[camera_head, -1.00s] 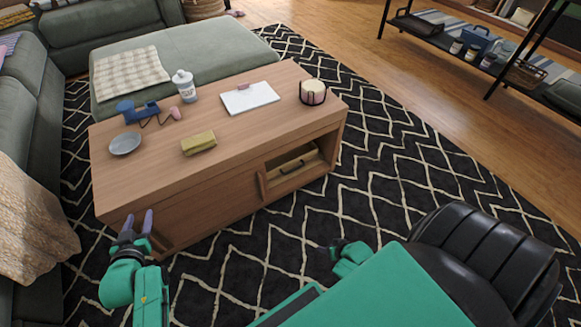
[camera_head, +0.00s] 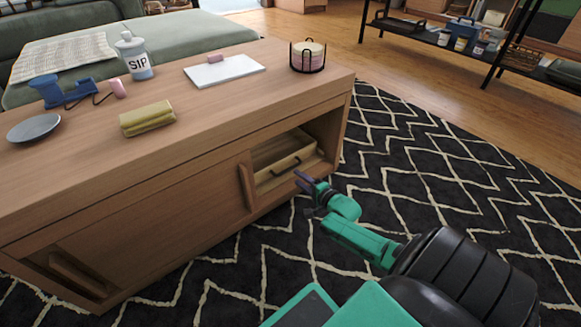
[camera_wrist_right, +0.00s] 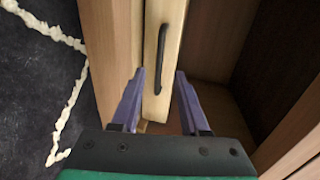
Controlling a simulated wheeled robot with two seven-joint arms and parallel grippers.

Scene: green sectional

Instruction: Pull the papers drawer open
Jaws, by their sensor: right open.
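The papers drawer (camera_head: 283,157) is a pale wooden drawer inside the open right compartment of the wooden coffee table (camera_head: 190,165). Its front carries a dark bar handle (camera_head: 287,166). In the right wrist view the drawer front (camera_wrist_right: 168,45) stands vertical in the picture, with the dark handle (camera_wrist_right: 161,58) ahead. My right gripper (camera_head: 303,181) is just in front of the compartment. In the right wrist view its purple fingers (camera_wrist_right: 157,100) are open, pointing at the handle's lower end, with nothing visibly gripped between them. My left gripper is out of view.
A sliding door (camera_head: 170,215) covers the compartment's left side, its upright pull (camera_head: 246,187) close to the drawer. The patterned rug (camera_head: 430,190) is clear to the right.

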